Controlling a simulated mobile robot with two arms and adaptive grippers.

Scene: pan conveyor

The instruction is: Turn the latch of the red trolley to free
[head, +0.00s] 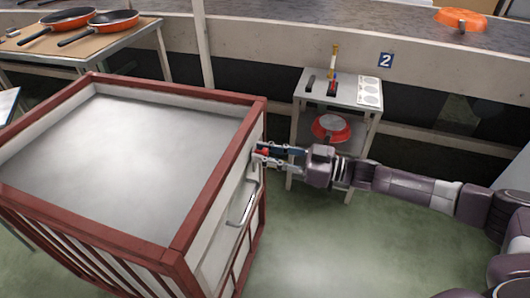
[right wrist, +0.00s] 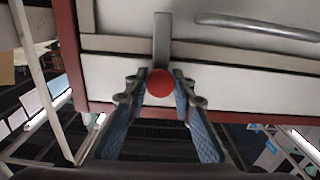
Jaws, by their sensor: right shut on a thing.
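The red trolley (head: 180,255) has a red frame, pale panels and a grey top, and stands at the left of the head view. Its latch is a short grey bar (right wrist: 162,40) ending in a round red knob (right wrist: 160,83), on the side facing my right arm. My right gripper (head: 264,154) reaches in from the right at that side. In the right wrist view its blue-padded fingers (right wrist: 158,95) are on both sides of the knob, shut on it. The bar runs straight up from the knob in that view. My left gripper is not in view.
A metal handle (head: 243,205) is on the trolley side near the latch. A small stand (head: 340,95) with a red pan (head: 331,128) is behind my right gripper. A table (head: 80,50) with orange pans is at the back left. The conveyor (head: 350,30) runs behind. Green floor is clear at front right.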

